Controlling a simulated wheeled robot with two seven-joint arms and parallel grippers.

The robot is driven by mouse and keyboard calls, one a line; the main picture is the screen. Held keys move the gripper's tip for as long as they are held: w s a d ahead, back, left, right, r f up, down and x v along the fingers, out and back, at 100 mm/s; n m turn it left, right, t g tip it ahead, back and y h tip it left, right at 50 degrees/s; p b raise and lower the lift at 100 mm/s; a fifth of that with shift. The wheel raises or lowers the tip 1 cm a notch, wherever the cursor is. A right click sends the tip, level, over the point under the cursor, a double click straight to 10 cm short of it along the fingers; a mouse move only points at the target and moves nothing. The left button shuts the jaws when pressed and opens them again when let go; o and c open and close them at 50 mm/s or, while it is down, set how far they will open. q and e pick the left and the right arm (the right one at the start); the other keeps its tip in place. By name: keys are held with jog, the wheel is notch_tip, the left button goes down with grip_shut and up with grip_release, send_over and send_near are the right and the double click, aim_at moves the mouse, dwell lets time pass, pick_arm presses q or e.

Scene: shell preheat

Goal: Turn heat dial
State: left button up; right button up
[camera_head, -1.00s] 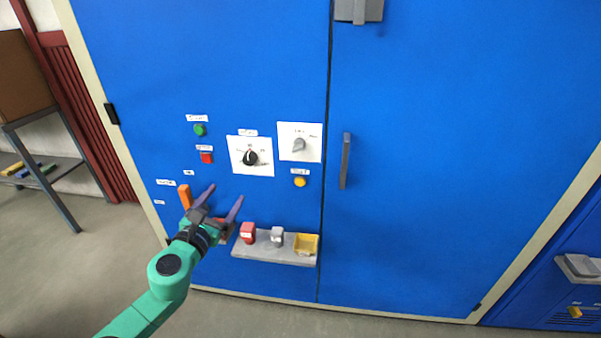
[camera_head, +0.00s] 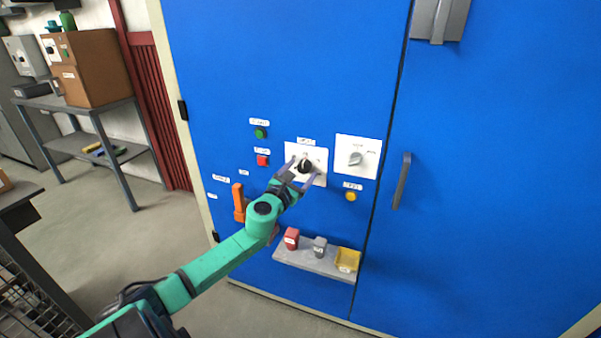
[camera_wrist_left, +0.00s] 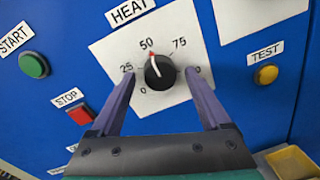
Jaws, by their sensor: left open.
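The heat dial (camera_wrist_left: 160,73) is a black round knob on a white plate marked HEAT, with numbers around it, in the left wrist view. A white line and a red mark show on it, the red mark near 50. The dial also shows in the head view (camera_head: 305,166) on the blue cabinet door. My left gripper (camera_head: 303,174) is open in front of the dial plate. In the left wrist view its two purple fingers (camera_wrist_left: 160,82) stand either side of the dial, with gaps to it. My right gripper is not in view.
A second grey knob (camera_head: 356,158) is right of the heat dial. A green START button (camera_wrist_left: 34,65), red STOP button (camera_wrist_left: 81,114) and yellow TEST button (camera_wrist_left: 266,74) surround it. An orange handle (camera_head: 239,203) and a small shelf (camera_head: 312,262) are below.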

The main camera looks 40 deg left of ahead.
pick_arm(q)
grip_shut()
jog(key=shift+n, duration=0.4)
jog(key=n+b, duration=0.1)
jog(key=n, duration=0.3)
jog(key=shift+d+f, duration=0.1)
jog(key=shift+f, duration=0.05)
jog(key=n+b, duration=0.1)
jog(key=n, duration=0.6)
jog(key=shift+d+y, duration=0.1)
jog(key=shift+y, duration=0.3)
jog(key=n, duration=0.6)
jog(key=shift+d+n+y, duration=0.1)
jog(key=shift+n+y, duration=0.3)
jog(key=n, duration=0.6)
jog(key=shift+r+n, duration=0.25)
jog(key=shift+n, duration=0.15)
